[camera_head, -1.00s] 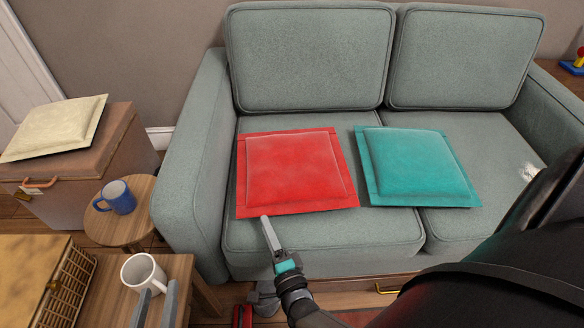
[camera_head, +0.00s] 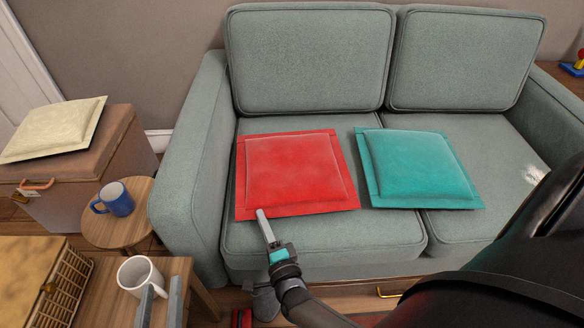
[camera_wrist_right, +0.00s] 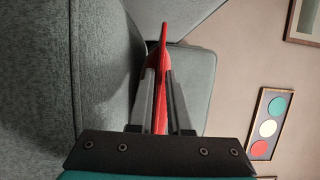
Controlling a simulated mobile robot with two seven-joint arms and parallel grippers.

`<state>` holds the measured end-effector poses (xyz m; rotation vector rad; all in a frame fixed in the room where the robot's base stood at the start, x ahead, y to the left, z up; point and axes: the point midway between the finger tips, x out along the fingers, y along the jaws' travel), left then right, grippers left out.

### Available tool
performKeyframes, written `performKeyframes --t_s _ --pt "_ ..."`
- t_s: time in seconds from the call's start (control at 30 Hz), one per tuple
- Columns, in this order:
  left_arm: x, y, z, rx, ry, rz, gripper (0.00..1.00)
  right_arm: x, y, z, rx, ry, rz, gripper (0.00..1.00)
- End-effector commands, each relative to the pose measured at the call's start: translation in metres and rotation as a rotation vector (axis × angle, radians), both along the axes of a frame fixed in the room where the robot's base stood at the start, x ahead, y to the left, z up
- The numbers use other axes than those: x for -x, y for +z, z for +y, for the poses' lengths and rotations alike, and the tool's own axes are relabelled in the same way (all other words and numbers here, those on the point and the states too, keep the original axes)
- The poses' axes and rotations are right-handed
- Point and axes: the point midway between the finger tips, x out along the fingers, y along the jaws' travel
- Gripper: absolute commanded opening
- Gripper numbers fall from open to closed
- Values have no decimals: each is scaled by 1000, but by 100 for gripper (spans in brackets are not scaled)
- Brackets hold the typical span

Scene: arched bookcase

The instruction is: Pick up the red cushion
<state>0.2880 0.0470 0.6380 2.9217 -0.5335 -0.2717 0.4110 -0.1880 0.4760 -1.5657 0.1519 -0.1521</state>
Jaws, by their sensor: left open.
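The red cushion (camera_head: 297,168) lies flat on the left seat of the grey-green sofa. My right gripper (camera_head: 261,213) is at its front edge, near the left front corner. In the right wrist view, the red cushion (camera_wrist_right: 161,65) shows edge-on between the two fingers of my right gripper (camera_wrist_right: 161,75), one on each side. Whether the fingers press on it cannot be told. My left gripper (camera_head: 158,300) is open at the lower left, in front of the white mug (camera_head: 140,275), with its fingers apart.
A teal cushion (camera_head: 418,168) lies to the right of the red one. A blue mug (camera_head: 116,199) stands on a round stool (camera_head: 128,229) left of the sofa (camera_head: 188,180). A cream cushion (camera_head: 52,128) lies on a cabinet. A wicker basket (camera_head: 70,285) is at the lower left.

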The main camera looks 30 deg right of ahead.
Motion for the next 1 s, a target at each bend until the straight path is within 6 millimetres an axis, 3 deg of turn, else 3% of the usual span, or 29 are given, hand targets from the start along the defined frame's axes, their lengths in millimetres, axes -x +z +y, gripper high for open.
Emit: performKeyframes --t_s 0.13,1.0 --pt "0 0 0 0 0 1 45 0 0 0 0 0 0 0" --pt "0 0 0 -1 1 1 45 0 0 0 0 0 0 0"
